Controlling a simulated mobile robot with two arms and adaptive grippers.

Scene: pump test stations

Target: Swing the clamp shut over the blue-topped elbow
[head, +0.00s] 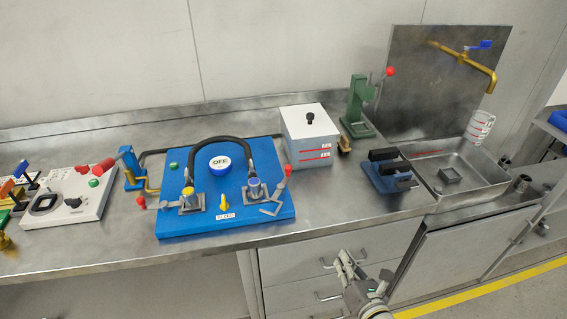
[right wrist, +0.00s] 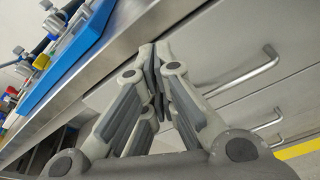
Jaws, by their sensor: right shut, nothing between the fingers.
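The blue board (head: 225,224) on the counter carries two elbow fittings joined by an arched black hose (head: 220,142). The right elbow (head: 254,187) looks blue-grey on top. The left elbow (head: 188,200) shows yellow with some bluish colour at its top, so the top colours are hard to separate. A clamp with a red-tipped handle (head: 287,171) is beside the right elbow, its handle pointing up. Another red-tipped handle (head: 141,202) sticks out left of the left elbow. My right gripper (head: 346,262) is shut and empty, in front of the counter edge, apart from the board. The right wrist view shows its closed fingers (right wrist: 155,68).
A white box (head: 306,135) stands behind the board's right side. A blue block stand (head: 388,172), a green press (head: 358,108) and a sink (head: 459,175) are further right. A white panel (head: 66,205) lies left. Drawer handles (head: 328,296) protrude below the counter near my right gripper.

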